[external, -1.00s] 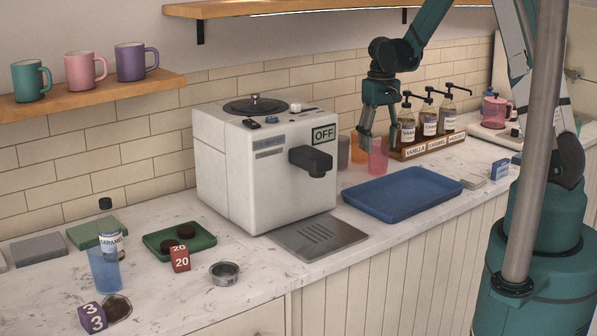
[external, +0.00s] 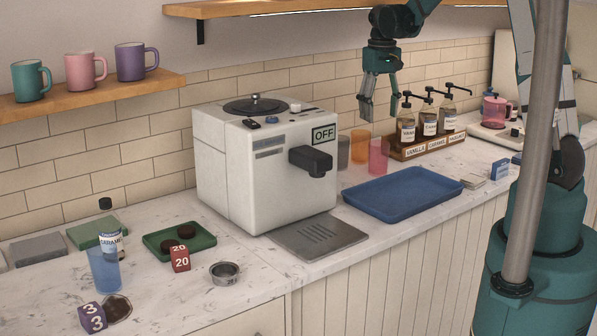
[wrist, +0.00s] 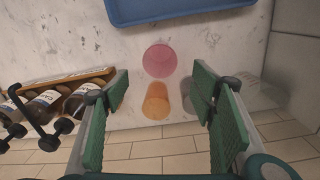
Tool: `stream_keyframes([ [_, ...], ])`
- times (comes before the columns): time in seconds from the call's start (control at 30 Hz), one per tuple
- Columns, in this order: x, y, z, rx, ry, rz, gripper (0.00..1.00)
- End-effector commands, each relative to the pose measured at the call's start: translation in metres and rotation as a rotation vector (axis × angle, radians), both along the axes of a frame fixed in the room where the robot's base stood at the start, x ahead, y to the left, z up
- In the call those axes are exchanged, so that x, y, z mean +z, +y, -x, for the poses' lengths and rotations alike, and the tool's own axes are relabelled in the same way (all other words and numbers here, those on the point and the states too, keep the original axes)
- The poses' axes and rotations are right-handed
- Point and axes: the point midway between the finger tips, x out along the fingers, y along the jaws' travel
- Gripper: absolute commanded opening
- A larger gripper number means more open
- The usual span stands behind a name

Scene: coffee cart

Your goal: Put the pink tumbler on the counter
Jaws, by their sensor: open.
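The pink tumbler (external: 378,157) stands upright on the marble counter (external: 362,228), between the blue tray and the wall, and beside an orange tumbler (external: 359,146). In the wrist view the pink tumbler (wrist: 160,61) is seen from above, just beyond my fingertips, with the orange tumbler (wrist: 156,101) nearer the wall. My gripper (external: 380,112) is open and empty, above the tumblers and apart from them. It also shows open in the wrist view (wrist: 160,85), its fingers on either side of the orange tumbler's line.
A blue tray (external: 402,194) lies in front of the tumblers. A syrup rack (external: 428,146) with pump bottles stands to the right. A grey tumbler (external: 344,152) and the white coffee machine (external: 262,175) are to the left. A shelf (external: 270,8) runs above.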

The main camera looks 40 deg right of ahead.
Motion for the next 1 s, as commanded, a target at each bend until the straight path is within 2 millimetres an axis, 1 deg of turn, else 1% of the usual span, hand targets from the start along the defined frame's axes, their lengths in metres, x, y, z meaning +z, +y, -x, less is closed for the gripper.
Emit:
stream_keyframes([
  [0.67,0.002,0.001,0.001,0.001,-0.003,0.001,0.56],
  [0.87,0.011,0.008,0.007,0.006,-0.017,0.003,0.56],
  [1.0,0.025,0.016,0.016,0.013,-0.039,0.009,0.56],
])
